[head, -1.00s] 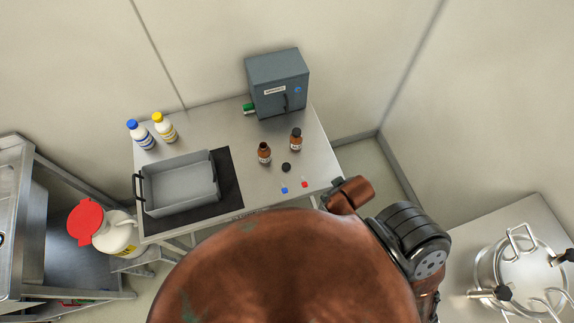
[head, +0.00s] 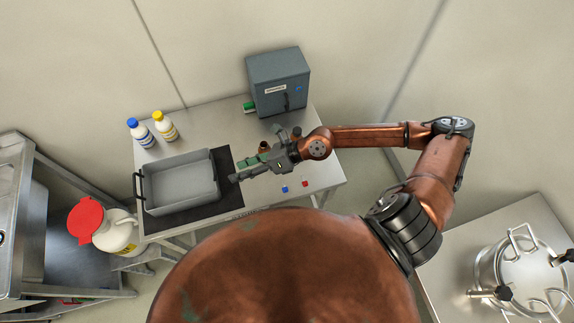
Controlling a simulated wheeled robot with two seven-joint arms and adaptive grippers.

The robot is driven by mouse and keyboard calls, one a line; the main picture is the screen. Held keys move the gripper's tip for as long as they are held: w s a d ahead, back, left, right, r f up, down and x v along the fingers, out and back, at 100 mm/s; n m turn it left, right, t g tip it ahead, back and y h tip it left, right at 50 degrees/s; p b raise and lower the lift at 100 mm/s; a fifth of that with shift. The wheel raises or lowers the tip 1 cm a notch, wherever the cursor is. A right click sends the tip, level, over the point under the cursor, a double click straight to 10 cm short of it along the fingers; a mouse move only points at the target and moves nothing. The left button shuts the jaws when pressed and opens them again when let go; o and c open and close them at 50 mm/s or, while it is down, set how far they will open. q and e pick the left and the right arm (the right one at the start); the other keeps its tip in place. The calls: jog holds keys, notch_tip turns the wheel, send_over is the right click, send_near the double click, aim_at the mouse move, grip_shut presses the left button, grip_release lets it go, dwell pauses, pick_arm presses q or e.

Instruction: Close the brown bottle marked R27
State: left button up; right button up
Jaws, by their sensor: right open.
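A brown bottle (head: 263,147) stands on the steel table, mostly hidden by my right gripper (head: 256,153); only a small brown part shows. Its label cannot be read now. My right gripper is open, its fingers spread over the table around where the bottle shows. I cannot tell its height above the bottle or whether it touches it. The second brown bottle and the loose black cap, seen earlier to the right of and below this bottle, are hidden behind the gripper and wrist. My left gripper is not in view.
A grey tray (head: 178,187) lies on a black mat (head: 228,184) at the left. White bottles with a blue cap (head: 132,122) and a yellow cap (head: 157,116) stand behind it. A grey box (head: 278,80) stands at the back. Small blue (head: 284,189) and red (head: 305,183) items lie in front.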

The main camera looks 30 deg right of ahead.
jog(key=d+f+n+g+h, duration=0.1)
jog(key=d+f+h, duration=0.1)
jog(key=d, duration=0.4)
jog(key=d+f+n+h, duration=0.2)
jog(key=d+f+h, duration=0.1)
jog(key=d, duration=0.4)
jog(key=s+d+f+n+g+h, duration=0.1)
jog(key=d+f+h, duration=0.2)
jog(key=d+f, duration=0.2)
jog(key=shift+d+g, duration=0.3)
jog(key=shift+d, duration=0.9)
jog(key=shift+f, duration=0.1)
jog(key=shift+x, duration=1.25)
jog(key=shift+a, duration=0.1)
jog(key=x, duration=0.5)
jog(key=shift+w, duration=0.35)
jog(key=shift+c, duration=0.5)
